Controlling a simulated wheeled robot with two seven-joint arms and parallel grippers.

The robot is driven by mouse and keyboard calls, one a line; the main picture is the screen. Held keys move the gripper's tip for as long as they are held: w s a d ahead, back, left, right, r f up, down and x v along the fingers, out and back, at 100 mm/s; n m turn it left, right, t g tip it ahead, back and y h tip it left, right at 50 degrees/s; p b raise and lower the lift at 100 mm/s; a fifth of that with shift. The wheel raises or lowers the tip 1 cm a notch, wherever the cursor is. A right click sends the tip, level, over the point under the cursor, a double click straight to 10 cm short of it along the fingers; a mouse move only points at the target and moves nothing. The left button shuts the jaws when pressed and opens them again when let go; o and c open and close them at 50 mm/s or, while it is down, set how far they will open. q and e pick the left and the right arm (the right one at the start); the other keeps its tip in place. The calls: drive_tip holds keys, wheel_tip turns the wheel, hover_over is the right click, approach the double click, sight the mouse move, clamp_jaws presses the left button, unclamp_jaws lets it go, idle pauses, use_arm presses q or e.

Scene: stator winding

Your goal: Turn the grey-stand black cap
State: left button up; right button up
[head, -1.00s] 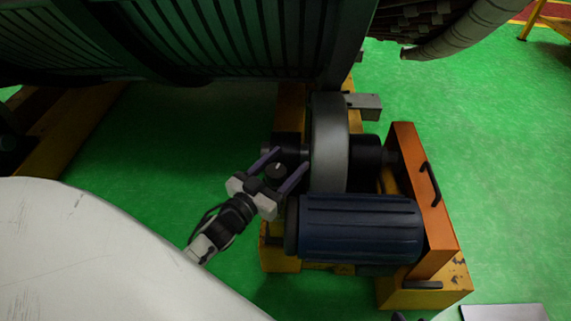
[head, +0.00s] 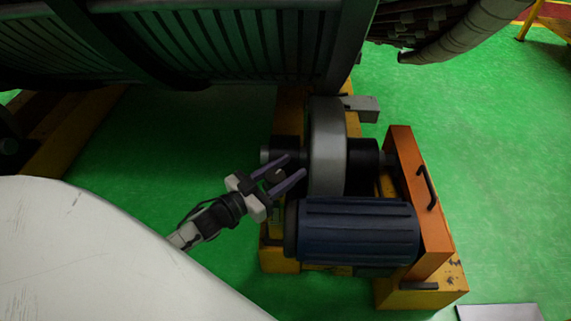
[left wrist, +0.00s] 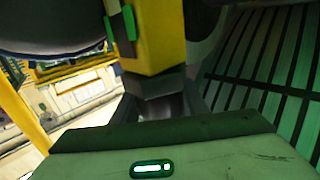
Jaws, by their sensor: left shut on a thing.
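The black cap (head: 274,176) is a small dark round piece at the left side of the roller machine in the head view. My left gripper (head: 295,165) comes in from the lower left, with one purple finger on each side of the cap, and is shut on it. The fingers point right and slightly up. They partly hide the cap, and the stand under it is hard to make out. The left wrist view does not clearly show the cap. My right gripper is not in view.
A grey roller wheel (head: 327,145) stands just right of the fingers. A blue motor (head: 358,230) lies below right on a yellow base (head: 425,290), by an orange plate (head: 418,195). A large ribbed cylinder (head: 230,45) hangs above. Green floor (head: 480,170) is open on the right.

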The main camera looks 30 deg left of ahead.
use_arm(q)
drive_tip(key=m+g+h, duration=0.1)
drive_tip(key=m+h, duration=0.1)
drive_tip(key=d+m+g+h+b, duration=0.1)
drive_tip(key=h, duration=0.2)
drive_tip(key=s+m+g+h, duration=0.1)
drive_tip(key=m+g+h, duration=0.1)
drive_tip(key=shift+d+m+h+b, duration=0.25)
drive_tip(key=shift+m+h+b, duration=0.05)
drive_tip(key=shift+b, duration=0.1)
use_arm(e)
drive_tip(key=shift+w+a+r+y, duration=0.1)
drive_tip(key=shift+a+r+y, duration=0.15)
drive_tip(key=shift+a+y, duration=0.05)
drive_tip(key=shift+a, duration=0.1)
use_arm(q)
drive_tip(key=o, duration=1)
drive_tip(key=shift+o, duration=0.2)
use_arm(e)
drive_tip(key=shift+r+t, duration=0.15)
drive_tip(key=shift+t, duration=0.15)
use_arm(q)
drive_tip(key=shift+d, duration=0.1)
